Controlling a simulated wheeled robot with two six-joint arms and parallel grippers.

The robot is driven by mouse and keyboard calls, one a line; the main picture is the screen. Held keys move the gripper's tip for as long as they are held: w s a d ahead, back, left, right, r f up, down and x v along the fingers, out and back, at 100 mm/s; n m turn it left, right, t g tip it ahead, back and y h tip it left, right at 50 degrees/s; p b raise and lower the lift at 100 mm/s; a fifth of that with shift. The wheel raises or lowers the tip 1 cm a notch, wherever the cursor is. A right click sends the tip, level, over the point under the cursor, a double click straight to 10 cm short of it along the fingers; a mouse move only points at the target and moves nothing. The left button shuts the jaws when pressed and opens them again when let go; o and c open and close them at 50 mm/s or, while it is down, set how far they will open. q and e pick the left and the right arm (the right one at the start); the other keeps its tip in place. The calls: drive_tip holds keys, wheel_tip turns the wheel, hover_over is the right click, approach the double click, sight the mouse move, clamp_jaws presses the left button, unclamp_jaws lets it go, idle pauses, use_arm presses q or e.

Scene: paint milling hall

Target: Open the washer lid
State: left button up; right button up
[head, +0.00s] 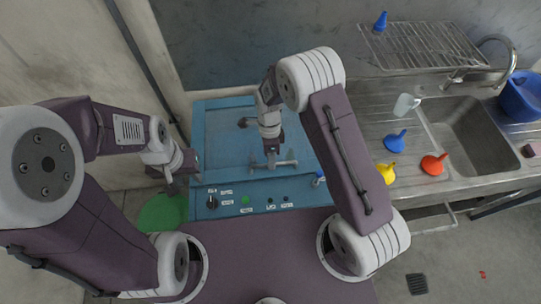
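The blue washer (220,150) stands in front of me, and its flat lid appears closed. A pale grey bar handle (288,163) runs across the lid near its front edge. My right gripper (271,160) points down at the middle of this handle and overlaps it. I cannot tell whether its fingers are closed around the bar. My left gripper (173,185) hangs beside the washer's left front corner, apart from the handle. Its finger gap is too small to make out. The washer's front panel carries a black knob (212,202) and a green button (245,199).
On the right, a steel sink counter (365,110) holds blue, yellow (386,172) and red (433,164) funnels and a clear jug (406,105). A wire rack (425,45) is behind it. A green round object (162,213) is at the washer's left. A wall stands behind the washer.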

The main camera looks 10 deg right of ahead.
drive_tip(key=shift+s+d+r, duration=0.1)
drive_tip(key=shift+s+r, duration=0.05)
drive_tip(key=shift+s, duration=0.55)
drive_tip(key=shift+c, duration=0.8)
drive_tip(key=c, duration=0.5)
drive_tip(key=shift+w, duration=0.4)
clamp_jaws()
use_arm(q)
drive_tip(key=shift+s+r, duration=0.15)
drive_tip(key=shift+s, duration=0.3)
use_arm(e)
drive_tip(key=shift+s, duration=0.1)
use_arm(q)
drive_tip(key=shift+s, duration=0.1)
use_arm(e)
drive_tip(key=shift+s, duration=0.1)
